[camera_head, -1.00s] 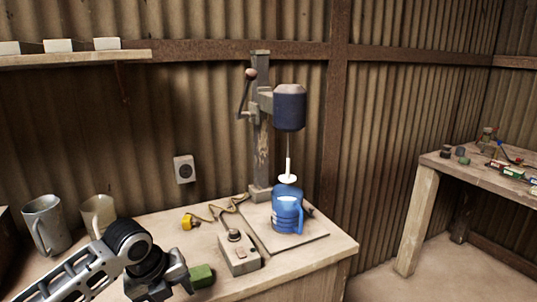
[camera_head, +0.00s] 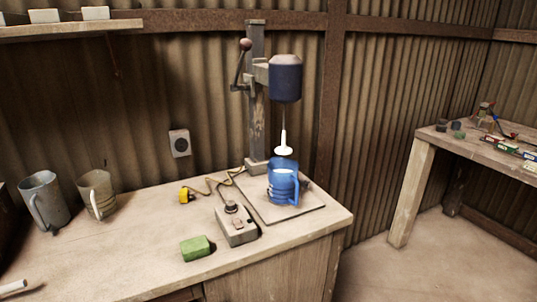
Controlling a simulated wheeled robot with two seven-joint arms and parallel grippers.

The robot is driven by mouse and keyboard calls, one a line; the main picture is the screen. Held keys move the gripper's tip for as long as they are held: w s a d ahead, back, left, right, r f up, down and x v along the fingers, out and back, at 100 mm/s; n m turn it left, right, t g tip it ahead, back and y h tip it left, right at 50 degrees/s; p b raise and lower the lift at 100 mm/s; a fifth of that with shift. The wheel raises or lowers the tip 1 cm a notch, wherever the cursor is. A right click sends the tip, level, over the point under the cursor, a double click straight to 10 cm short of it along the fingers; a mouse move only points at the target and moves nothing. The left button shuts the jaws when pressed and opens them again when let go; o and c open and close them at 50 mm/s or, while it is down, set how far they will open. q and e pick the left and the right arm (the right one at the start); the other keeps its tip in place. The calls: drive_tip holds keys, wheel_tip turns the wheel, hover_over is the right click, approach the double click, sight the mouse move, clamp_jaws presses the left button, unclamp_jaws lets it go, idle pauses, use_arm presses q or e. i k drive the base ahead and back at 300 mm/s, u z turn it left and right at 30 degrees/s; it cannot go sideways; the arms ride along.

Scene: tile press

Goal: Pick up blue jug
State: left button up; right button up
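The blue jug (camera_head: 282,187) stands upright on the flat base plate (camera_head: 305,207) of the press on the workbench. Its handle points to the right, and pale material shows inside its open top. The white mixing rod (camera_head: 284,146) of the press hangs just above the jug. Neither of my grippers can be made out in the head view.
A control box (camera_head: 236,224) with a cable and yellow plug (camera_head: 185,195) lies left of the jug. A green block (camera_head: 196,248) is nearer the front. A grey jug (camera_head: 44,201) and a beige jug (camera_head: 97,194) stand at left. A second table (camera_head: 470,150) stands at right.

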sight(284, 186)
drive_tip(key=z, duration=2.1)
drive_tip(key=i, duration=1.65)
drive_tip(key=u, duration=3.8)
